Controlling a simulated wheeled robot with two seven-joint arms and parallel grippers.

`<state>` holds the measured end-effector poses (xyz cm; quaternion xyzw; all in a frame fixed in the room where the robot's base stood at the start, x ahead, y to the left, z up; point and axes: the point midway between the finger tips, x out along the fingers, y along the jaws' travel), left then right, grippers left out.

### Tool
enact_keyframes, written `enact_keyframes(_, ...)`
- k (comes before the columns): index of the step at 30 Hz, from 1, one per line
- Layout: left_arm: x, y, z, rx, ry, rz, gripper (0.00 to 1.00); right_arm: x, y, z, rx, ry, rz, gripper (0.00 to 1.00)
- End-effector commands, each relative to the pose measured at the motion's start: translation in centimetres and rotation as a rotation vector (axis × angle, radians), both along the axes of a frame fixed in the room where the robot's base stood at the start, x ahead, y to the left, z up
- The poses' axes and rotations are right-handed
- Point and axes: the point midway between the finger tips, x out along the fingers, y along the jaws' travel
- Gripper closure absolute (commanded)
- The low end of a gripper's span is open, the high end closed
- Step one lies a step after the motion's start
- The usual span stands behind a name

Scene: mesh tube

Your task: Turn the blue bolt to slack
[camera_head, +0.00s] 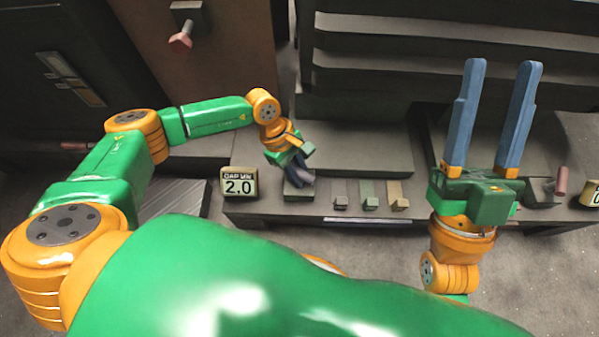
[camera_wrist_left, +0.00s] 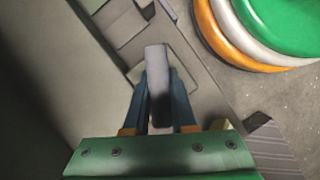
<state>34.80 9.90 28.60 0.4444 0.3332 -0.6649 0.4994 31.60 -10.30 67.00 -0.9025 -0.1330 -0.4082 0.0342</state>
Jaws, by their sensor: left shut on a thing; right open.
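No blue bolt can be made out in either view. A pinkish-red bolt (camera_head: 181,40) sticks out from a dark block on the brown panel at the upper left of the head view. My left gripper (camera_head: 300,180) points down at the bench, right of the "GAP MM 2.0" sign. In the left wrist view its blue fingers (camera_wrist_left: 159,92) are shut on a grey bar (camera_wrist_left: 158,65), with a pale block behind it. My right gripper (camera_head: 502,70) is open and empty, its long blue fingers pointing up the picture.
The sign (camera_head: 239,184) stands on the bench's left part. Grey, green and tan small pieces (camera_head: 341,196) (camera_head: 370,196) (camera_head: 399,196) lie in a row right of my left gripper. A reddish cylinder (camera_head: 562,181) stands at the right. Dark stepped blocks (camera_head: 350,150) fill the back.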

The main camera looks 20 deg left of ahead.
Motion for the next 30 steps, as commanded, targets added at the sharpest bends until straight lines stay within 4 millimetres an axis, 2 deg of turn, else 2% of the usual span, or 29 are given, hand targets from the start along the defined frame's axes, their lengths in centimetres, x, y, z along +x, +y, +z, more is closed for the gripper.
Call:
enact_keyframes(29,-0.31,0.16,-0.17,0.006,0.011,-0.003,1.00,-0.01,-0.03,0.04,0.000,-0.001,-0.001,0.50)
enact_keyframes(30,-0.31,0.16,-0.17,0.006,0.011,-0.003,0.67,-0.01,-0.03,0.04,0.000,-0.001,-0.001,0.50)
